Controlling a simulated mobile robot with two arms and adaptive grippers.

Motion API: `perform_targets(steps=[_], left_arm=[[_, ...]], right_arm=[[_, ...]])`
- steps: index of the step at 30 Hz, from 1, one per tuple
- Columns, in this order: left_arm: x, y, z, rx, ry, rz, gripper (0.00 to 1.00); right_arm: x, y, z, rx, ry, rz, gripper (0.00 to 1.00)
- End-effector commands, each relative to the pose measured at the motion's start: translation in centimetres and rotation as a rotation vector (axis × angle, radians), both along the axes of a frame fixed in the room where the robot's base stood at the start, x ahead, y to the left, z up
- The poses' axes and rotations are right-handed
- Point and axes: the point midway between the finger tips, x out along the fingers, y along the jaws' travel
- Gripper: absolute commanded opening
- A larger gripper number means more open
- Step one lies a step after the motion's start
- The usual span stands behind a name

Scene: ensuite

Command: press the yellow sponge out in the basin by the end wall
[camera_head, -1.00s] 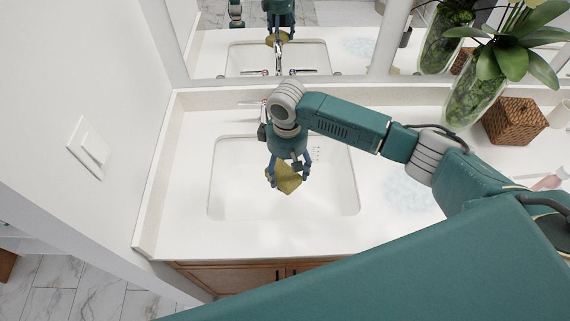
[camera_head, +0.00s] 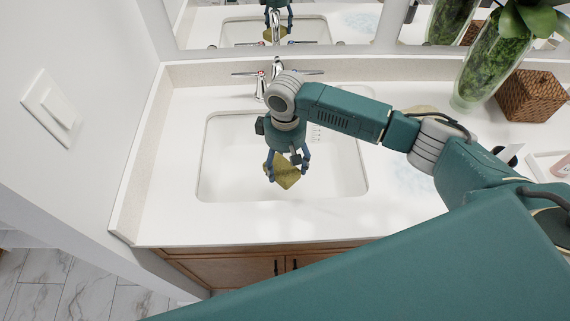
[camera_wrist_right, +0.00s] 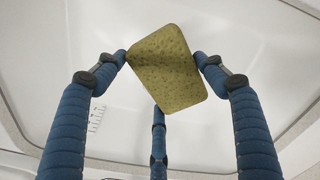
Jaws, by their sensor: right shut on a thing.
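The yellow sponge (camera_head: 287,174) is held in my right gripper (camera_head: 287,168), over the white basin (camera_head: 225,165) by the end wall. In the right wrist view the sponge (camera_wrist_right: 168,72) sits tilted between the blue fingers of my right gripper (camera_wrist_right: 163,68), with the white basin behind it. The gripper is shut on the sponge, and two fingertips touch its side edges. The gap between the sponge and the basin floor cannot be judged exactly. My left gripper is not in view.
The tap (camera_head: 275,70) stands behind the basin. The end wall (camera_head: 100,70) with a switch (camera_head: 52,108) is at left. A glass vase (camera_head: 490,65) and a woven box (camera_head: 530,95) stand at right on the counter (camera_head: 420,205). A mirror (camera_head: 345,22) is at the back.

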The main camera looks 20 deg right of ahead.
Motion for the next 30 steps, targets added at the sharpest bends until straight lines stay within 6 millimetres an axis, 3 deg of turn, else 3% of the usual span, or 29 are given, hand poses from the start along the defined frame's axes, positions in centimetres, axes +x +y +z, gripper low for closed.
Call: perform_targets(steps=[1, 11, 22, 30], left_arm=[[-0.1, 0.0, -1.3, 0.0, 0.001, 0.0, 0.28], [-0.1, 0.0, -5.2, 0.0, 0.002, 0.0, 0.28], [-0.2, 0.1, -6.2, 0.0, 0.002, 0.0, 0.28], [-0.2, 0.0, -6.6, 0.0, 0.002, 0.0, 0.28]], right_arm=[[0.0, 0.0, -1.2, -0.001, 0.0, 0.0, 0.49], [0.0, 0.0, -4.5, 0.0, -0.001, 0.001, 0.49], [0.0, 0.1, -8.4, 0.001, 0.002, -0.001, 0.49], [0.0, 0.0, -9.5, 0.001, 0.0, -0.001, 0.49]])
